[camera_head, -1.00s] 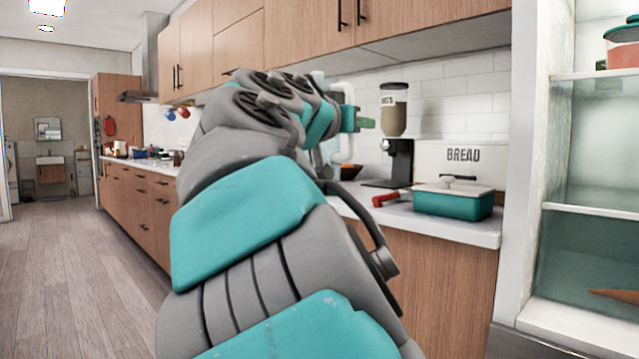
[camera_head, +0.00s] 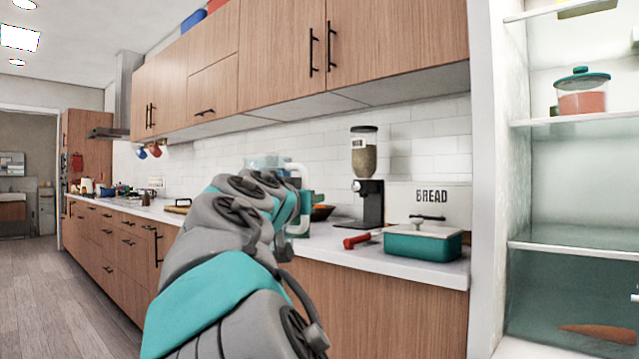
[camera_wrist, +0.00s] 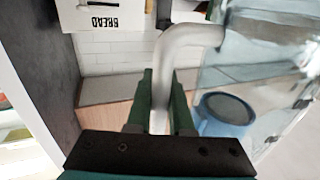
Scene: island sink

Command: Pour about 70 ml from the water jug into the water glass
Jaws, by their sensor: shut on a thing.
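The water jug is clear, with a thick white handle. In the head view its pale body (camera_head: 262,160) shows above my arm, partly hidden by it. In the wrist view the clear body (camera_wrist: 275,65) fills the right side. My gripper (camera_wrist: 160,92) has green fingers shut on the white handle. It also shows in the head view (camera_head: 306,202), beside the handle and partly behind my wrist. The jug is held in front of the counter or above it; I cannot tell how high. I cannot make out the water glass in either view.
The white counter (camera_head: 360,262) holds a teal lidded dish (camera_head: 422,246), a red-handled item (camera_head: 356,241), a grain dispenser (camera_head: 366,180) and a bread box (camera_head: 445,200). A blue round object (camera_wrist: 225,115) shows near the jug in the wrist view. Shelves stand at right.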

